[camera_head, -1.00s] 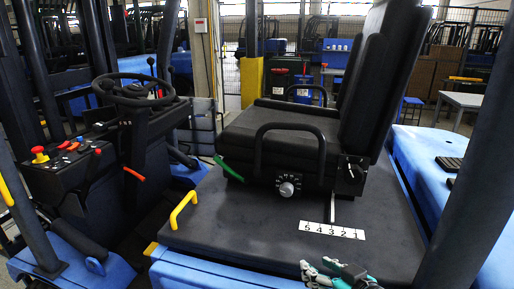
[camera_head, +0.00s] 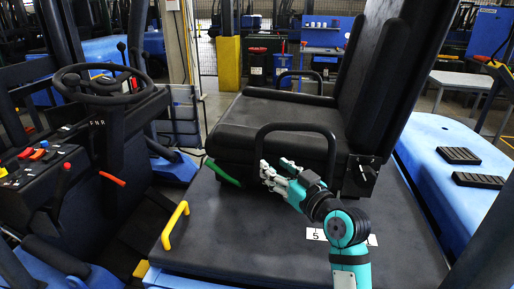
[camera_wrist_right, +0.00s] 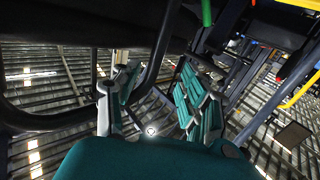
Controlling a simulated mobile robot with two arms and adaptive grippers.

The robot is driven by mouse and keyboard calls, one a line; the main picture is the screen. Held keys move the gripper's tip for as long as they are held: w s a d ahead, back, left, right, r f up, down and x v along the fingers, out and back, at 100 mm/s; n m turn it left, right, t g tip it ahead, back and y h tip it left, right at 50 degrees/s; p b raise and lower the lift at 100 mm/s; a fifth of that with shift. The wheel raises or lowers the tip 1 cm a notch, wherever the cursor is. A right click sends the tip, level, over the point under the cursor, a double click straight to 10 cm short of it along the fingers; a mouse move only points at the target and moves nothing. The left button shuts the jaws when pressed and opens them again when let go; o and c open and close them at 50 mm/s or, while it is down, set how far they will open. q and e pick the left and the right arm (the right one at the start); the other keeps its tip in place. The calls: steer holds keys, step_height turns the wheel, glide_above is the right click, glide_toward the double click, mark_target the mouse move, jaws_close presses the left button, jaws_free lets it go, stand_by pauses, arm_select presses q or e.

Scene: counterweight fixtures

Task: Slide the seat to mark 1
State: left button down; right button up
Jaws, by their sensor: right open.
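The black seat (camera_head: 265,118) sits on the dark deck (camera_head: 235,238) of the blue truck. A black armrest loop (camera_head: 331,150) is on its near side, and a green lever (camera_head: 222,172) sticks out at the front lower edge. My right gripper (camera_head: 273,174) is open and empty at the seat's near lower side, below the loop. In the right wrist view its fingers (camera_wrist_right: 160,98) are spread, with the black loop (camera_wrist_right: 161,60) and the green lever (camera_wrist_right: 207,12) beyond. The white number strip (camera_head: 317,234) is mostly covered by my right arm; a 5 shows. My left gripper is not in view.
A yellow handle (camera_head: 175,225) stands on the deck's left edge. The steering wheel (camera_head: 103,83) and console (camera_head: 45,175) are at left. A blue body with black pads (camera_head: 458,155) lies to the right. The deck's front left is clear.

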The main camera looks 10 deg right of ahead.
mark_target(260, 154)
steer(key=p+x, duration=0.1)
steer(key=x, duration=0.6)
steer(key=shift+d+r+p, duration=0.1)
steer(key=shift+d+p, duration=0.05)
steer(key=shift+p, duration=0.15)
steer(key=shift+x, duration=1.15)
steer(key=shift+s, duration=0.1)
steer(key=c, duration=0.4)
jaws_close()
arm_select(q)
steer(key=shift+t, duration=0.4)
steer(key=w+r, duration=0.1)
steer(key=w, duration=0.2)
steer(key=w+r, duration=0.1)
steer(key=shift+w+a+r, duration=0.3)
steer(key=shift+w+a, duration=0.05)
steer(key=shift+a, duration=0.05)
